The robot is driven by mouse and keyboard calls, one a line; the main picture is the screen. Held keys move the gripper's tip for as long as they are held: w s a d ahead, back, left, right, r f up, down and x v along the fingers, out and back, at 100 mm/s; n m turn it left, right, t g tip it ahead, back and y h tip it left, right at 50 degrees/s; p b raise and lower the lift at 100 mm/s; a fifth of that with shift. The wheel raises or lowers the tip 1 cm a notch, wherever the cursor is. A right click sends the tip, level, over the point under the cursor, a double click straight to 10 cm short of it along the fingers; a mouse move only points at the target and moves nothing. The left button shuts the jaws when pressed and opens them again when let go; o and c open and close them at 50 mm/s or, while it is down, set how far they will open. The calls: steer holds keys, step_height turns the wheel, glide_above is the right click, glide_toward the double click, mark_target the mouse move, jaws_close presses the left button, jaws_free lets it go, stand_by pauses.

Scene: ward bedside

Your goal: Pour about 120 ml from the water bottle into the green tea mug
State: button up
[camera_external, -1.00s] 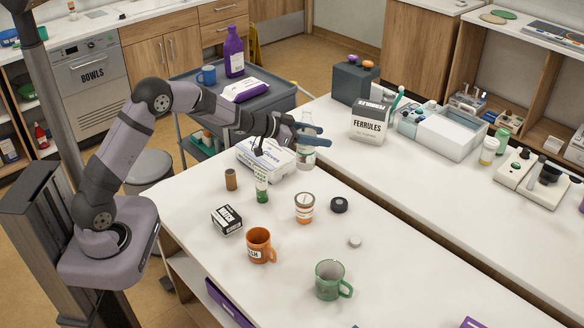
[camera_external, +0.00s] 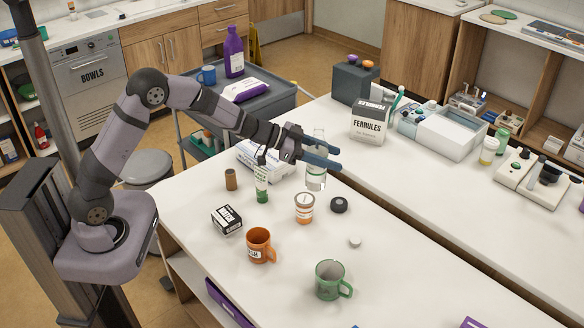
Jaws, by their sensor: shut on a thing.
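The clear water bottle (camera_external: 316,180) is upright between the blue fingers of my gripper (camera_external: 321,158), which is shut on it. I cannot tell clearly whether its base is just above the table or touching it. Its neck shows above the fingers; part of its body is hidden behind them. The green mug (camera_external: 329,281) stands upright near the front of the white table (camera_external: 420,262), handle to the right, well in front of the bottle. The inside of the mug is too small to read for contents.
Between bottle and mug are a black round lid (camera_external: 339,205), a small white disc (camera_external: 355,241) and an orange-labelled jar (camera_external: 304,208). An orange mug (camera_external: 259,245), a black-and-white box (camera_external: 227,220) and a green-white tube (camera_external: 261,184) stand left.

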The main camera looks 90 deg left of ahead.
steer(key=s+d+m+g+h+p, duration=0.1)
steer(key=d+m+h+p, duration=0.35)
steer(key=d, duration=1.45)
step_height(320, 180, down, 11)
steer(key=h+b, duration=0.1)
steer(key=shift+f+m+h+b, duration=0.2)
steer(key=shift+m+h+b, duration=0.15)
steer(key=shift+b, duration=0.05)
steer(key=shift+g+y+p, duration=0.3)
steer(key=shift+y+p, duration=0.1)
steer(key=shift+p, duration=0.1)
